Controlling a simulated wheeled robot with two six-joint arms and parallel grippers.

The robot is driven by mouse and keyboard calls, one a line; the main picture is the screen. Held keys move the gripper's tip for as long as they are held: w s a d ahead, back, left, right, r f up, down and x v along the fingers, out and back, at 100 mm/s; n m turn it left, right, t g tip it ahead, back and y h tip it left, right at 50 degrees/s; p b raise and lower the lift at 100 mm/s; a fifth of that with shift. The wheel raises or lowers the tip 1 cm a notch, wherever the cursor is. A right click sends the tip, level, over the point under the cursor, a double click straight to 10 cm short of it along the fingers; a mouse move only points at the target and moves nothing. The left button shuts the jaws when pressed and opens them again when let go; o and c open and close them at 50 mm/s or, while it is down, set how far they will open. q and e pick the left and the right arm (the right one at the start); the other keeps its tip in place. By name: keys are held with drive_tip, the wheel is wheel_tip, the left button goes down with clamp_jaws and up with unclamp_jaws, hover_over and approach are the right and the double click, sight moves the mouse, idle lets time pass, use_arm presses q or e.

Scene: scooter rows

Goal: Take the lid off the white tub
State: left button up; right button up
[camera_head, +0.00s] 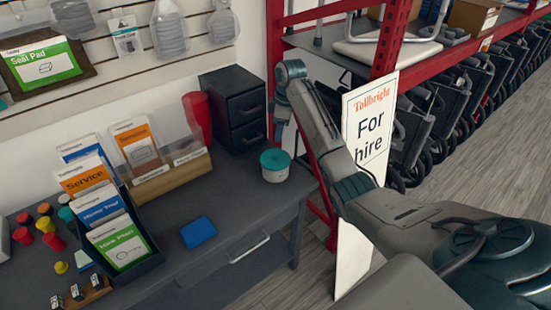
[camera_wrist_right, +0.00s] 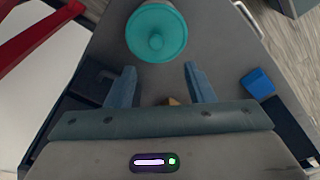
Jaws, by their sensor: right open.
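The white tub (camera_head: 275,174) stands upright on the dark desk near its right end, with a teal lid (camera_head: 275,158) on top. In the right wrist view the round teal lid (camera_wrist_right: 157,32), with a small knob at its centre, lies just beyond the fingertips and hides the tub's body. My right gripper (camera_wrist_right: 159,70) is open and empty, its two blue-grey fingers apart and not touching the lid. In the head view my right arm reaches in from the right, its wrist above and behind the tub. My left gripper is not in view.
A black drawer unit (camera_head: 233,106) and a red cup (camera_head: 197,118) stand behind the tub. A card holder (camera_head: 170,178) and a blue pad (camera_head: 198,232) are to its left. A red shelf post and a "For hire" sign (camera_head: 369,122) stand to the right.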

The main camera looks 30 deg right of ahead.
hover_over(276, 153)
drive_tip(key=f, duration=0.2)
drive_tip(key=f+p, duration=0.1)
drive_tip(key=f, duration=0.1)
drive_tip(key=shift+s+d, duration=0.1)
drive_tip(key=shift+s, duration=0.25)
drive_tip(key=f, duration=0.2)
drive_tip(key=f+p, duration=0.1)
drive_tip(key=f, duration=0.3)
drive_tip(key=shift+w, duration=0.25)
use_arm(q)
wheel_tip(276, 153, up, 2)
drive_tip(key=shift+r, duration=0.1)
use_arm(e)
clamp_jaws()
